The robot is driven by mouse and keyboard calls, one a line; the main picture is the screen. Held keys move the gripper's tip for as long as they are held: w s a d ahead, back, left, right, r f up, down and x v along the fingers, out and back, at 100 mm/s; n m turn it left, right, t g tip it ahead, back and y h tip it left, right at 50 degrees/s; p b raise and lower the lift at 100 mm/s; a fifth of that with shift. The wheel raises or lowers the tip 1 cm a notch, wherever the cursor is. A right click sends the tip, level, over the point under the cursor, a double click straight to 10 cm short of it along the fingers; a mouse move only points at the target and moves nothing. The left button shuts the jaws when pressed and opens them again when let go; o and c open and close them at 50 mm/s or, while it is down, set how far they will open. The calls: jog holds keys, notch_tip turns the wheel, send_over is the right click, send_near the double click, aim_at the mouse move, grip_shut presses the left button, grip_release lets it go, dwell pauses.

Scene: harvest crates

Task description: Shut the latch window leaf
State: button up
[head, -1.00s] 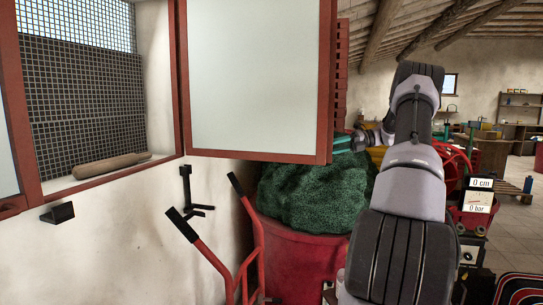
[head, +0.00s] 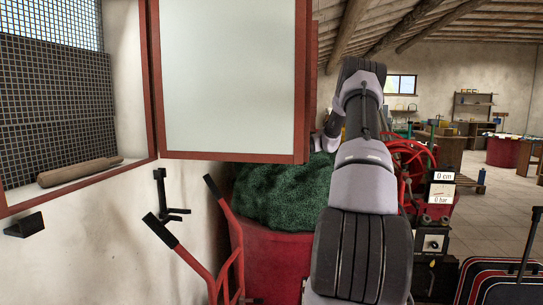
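The window leaf (head: 231,77), a pale pane in a red frame, stands swung open from the red window frame (head: 152,85) at the left. Its free edge is at the right, close to my arm. My arm reaches up and away in the middle of the head view, and its far end goes behind the leaf's free edge. My gripper is hidden behind the leaf and my own arm, so its fingers do not show. I cannot tell whether it touches the leaf. No latch can be made out on the leaf.
A wooden roll (head: 80,171) lies on the sill. A red tub (head: 274,262) with a dark green heap (head: 283,195) stands below the leaf. A red hand truck (head: 230,225) leans near the wall. A red hose reel (head: 411,165) and gauges stand right of my arm. Open floor lies farther right.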

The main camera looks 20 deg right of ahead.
jog(key=shift+w+a+f, duration=0.1)
jog(key=shift+a, duration=0.15)
grip_shut()
dwell(1.4)
